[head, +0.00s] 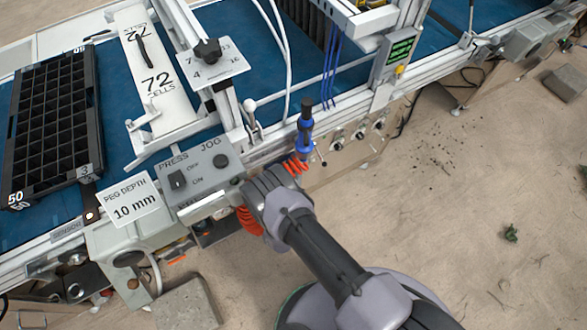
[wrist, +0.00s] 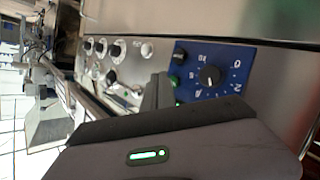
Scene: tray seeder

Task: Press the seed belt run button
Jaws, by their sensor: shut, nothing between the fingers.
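In the wrist view a blue control panel (wrist: 222,82) carries a black dial (wrist: 210,75) with white numbers around it. A small green button (wrist: 176,81) is at the panel's left edge, below a black knob (wrist: 180,57). I see no readable label naming the seed belt run button. My gripper (wrist: 160,88) is shut and empty, its dark fingers close beside the green button; I cannot tell whether they touch. In the head view my arm reaches to the machine's front rail, and its wrist hides the fingers and the blue panel.
A grey PRESS JOG box (head: 203,172) and a "10 mm" peg depth sign (head: 131,205) sit left of my wrist. A blue tool (head: 305,132) with a red coiled hose stands just behind it. A black cell tray (head: 55,120) lies on the blue belt. The floor at right is mostly clear.

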